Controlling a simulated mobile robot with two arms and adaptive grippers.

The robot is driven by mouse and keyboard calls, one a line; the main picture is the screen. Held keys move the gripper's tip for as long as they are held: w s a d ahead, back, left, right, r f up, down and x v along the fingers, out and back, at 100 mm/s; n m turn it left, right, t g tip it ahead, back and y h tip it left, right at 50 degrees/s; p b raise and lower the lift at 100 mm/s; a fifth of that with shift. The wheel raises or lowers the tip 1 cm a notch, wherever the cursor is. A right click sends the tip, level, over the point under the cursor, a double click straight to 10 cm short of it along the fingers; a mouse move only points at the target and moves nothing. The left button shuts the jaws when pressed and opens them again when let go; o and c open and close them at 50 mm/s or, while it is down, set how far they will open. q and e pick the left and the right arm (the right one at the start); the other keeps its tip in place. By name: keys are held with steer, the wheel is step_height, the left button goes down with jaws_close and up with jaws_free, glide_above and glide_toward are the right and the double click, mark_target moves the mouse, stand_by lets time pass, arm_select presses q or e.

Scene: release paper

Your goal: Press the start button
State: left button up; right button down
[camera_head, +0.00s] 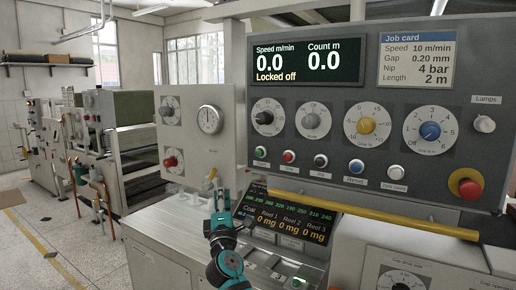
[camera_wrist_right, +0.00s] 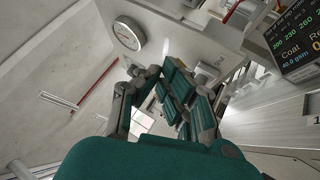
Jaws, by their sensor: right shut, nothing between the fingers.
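The control panel (camera_head: 345,110) carries a row of round push buttons below its dials. A green button (camera_head: 260,152) is at the row's left end; its small label is too blurred to read. Another green button (camera_head: 297,282) is low on the lower console. My right gripper (camera_head: 220,194) is shut and empty, fingers pointing up, below and left of the button row and apart from it. In the right wrist view its fingers (camera_wrist_right: 172,72) show in front of the camera, with no button visible near them. My left gripper is out of view.
The speed display (camera_head: 299,63) reads 0.0 and "Locked off". A red stop knob (camera_head: 468,187) is at right. A yellow bar (camera_head: 370,213) runs below the panel. A coat screen (camera_head: 287,218) is behind my gripper. A gauge (camera_head: 210,119) is at left; it also shows in the wrist view (camera_wrist_right: 127,35).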

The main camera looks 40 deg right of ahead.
mark_target(259, 153)
step_height(259, 153, up, 9)
steer(key=s+d+h, duration=0.1)
steer(key=s+h, duration=0.1)
steer(key=s, duration=0.1)
steer(key=shift+d+m+p, duration=0.15)
steer(key=shift+m+p, duration=0.15)
steer(key=shift+w+d, duration=0.1)
steer(key=w+d+b, duration=0.2)
steer(key=w+d, duration=0.1)
steer(key=d, duration=0.5)
steer(key=shift+w, duration=0.15)
steer(key=shift+b, duration=0.3)
stand_by(0.7)
steer(key=shift+w+d, duration=0.2)
steer(key=shift+d, duration=0.15)
